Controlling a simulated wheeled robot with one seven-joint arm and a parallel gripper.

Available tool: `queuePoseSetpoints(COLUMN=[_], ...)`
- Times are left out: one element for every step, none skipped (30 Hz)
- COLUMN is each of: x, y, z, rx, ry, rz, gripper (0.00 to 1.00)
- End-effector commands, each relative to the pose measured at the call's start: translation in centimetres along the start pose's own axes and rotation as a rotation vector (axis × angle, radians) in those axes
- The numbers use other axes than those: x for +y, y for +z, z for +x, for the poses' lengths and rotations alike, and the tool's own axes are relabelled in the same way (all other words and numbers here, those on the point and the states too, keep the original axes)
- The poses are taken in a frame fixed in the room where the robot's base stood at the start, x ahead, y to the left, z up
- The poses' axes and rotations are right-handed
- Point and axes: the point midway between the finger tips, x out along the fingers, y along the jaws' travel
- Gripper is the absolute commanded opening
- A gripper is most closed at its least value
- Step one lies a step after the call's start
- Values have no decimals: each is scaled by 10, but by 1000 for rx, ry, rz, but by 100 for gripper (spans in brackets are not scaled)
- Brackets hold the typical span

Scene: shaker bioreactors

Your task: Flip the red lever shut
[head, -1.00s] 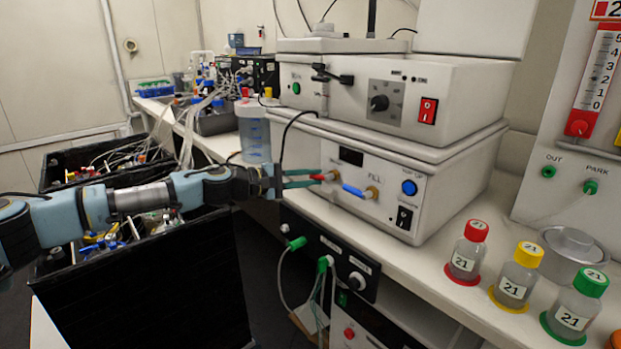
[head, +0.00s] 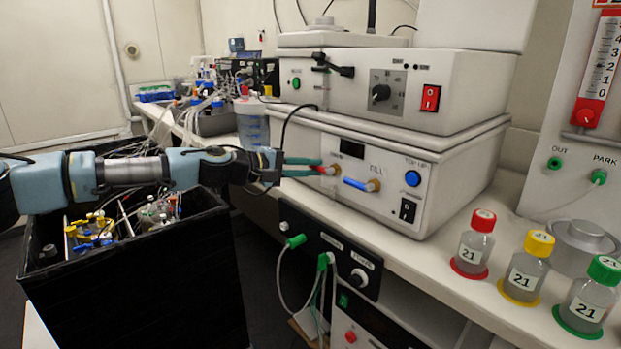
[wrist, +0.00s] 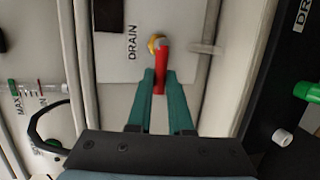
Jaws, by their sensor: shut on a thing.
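The red lever (wrist: 161,72) is on a brass valve beside the word DRAIN in the wrist view. It points from the valve toward my gripper. My gripper (wrist: 160,80) has its two green fingers on either side of the lever's end and is shut on it. In the head view my gripper (head: 318,166) reaches in from the left to the front of the white unit (head: 400,190). There the red lever (head: 322,169) shows only as a small red piece at the fingertips.
A blue lever (head: 355,184) on a brass valve sits just right, by the word FILL. A blue button (head: 412,178) and black switch (head: 407,210) are further right. Bottles with red, yellow and green caps (head: 604,270) stand on the bench. A black crate (head: 140,290) is below my arm.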

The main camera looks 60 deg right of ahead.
Motion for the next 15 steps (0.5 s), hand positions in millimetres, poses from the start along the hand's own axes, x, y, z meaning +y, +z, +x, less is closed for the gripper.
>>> queuePoseSetpoints(x=[-1, -1, 0, 0, 0, 0, 0, 0, 0, 0, 0, 0, 0, 0, 0], y=[0, 0, 0, 0, 0, 0, 0, 0, 0, 0, 0, 0, 0, 0, 0], z=[0, 0, 0, 0, 0, 0, 0, 0, 0, 0, 0, 0, 0, 0, 0], rx=[1, 2, 2, 2, 2, 2, 2, 2, 2, 2, 2, 2, 2, 2, 2], ry=[-3, -3, -3, -3, -3, -3, -3, -3, -3, -3, -3, -3, -3, -2, -2], rz=[6, 8, 8, 8, 8, 8, 8, 8, 8, 8, 7, 7, 7, 7, 7], gripper=[0, 0, 0, 0, 0, 0, 0, 0, 0, 21, 24, 28, 32, 35, 40])
